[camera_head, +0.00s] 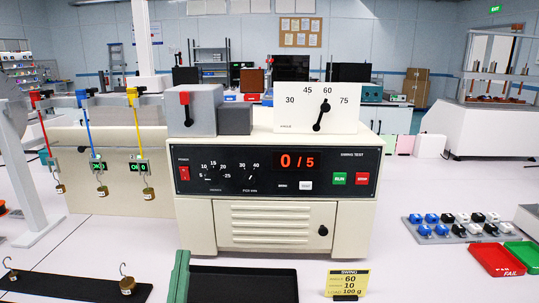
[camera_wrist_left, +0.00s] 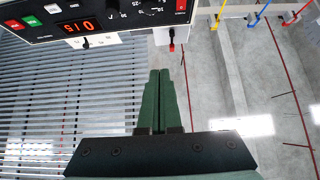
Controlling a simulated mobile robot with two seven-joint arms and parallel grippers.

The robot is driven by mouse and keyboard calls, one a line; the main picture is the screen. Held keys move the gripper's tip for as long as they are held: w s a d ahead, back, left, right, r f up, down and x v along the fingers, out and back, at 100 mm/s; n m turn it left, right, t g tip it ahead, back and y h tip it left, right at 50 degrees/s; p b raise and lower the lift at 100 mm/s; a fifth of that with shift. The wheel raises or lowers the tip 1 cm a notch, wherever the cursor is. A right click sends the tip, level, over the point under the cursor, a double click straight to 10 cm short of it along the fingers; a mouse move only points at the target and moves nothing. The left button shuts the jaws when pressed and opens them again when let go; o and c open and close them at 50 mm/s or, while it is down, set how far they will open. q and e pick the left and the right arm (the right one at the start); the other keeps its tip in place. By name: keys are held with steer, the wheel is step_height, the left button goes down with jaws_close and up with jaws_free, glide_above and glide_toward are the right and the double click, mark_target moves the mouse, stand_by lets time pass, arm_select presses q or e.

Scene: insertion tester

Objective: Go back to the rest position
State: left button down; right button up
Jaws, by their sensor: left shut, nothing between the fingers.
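My left gripper (camera_head: 182,255) shows at the bottom of the head view as a dark green piece pointing up toward the cream tester. In the left wrist view its two green fingers (camera_wrist_left: 159,73) lie together, shut with nothing between them. The swing tester (camera_head: 275,190) stands behind it, apart from the fingers. Its display (camera_head: 298,161) reads 0/5, and it shows upside down in the wrist view (camera_wrist_left: 75,27). My right gripper is in neither view.
A yellow card (camera_head: 347,281) reads 60, 10 and 100 g. Brass weights (camera_head: 127,284) stand on a dark strip (camera_head: 80,290) at lower left. Coloured plugs hang left. A connector rack (camera_head: 455,228) and red tray (camera_head: 494,260) lie right.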

arm_select(q)
steer(key=s+d+f+m+g+h+p, duration=0.1)
steer(key=s+f+g+h+p, duration=0.1)
steer(key=s+f+g+p, duration=0.45)
steer(key=s+d+f+m+g+h+p, duration=0.15)
steer(key=f+g, duration=0.25)
steer(key=f, duration=0.6)
steer(key=s+a+f+g+y+p, duration=0.2)
steer(key=s+f+g, duration=0.4)
steer(key=s+f, duration=0.4)
steer(key=s+a+n+p, duration=0.1)
steer(key=s, duration=0.2)
steer(key=shift+a+p, duration=0.25)
steer(key=shift+p, duration=0.05)
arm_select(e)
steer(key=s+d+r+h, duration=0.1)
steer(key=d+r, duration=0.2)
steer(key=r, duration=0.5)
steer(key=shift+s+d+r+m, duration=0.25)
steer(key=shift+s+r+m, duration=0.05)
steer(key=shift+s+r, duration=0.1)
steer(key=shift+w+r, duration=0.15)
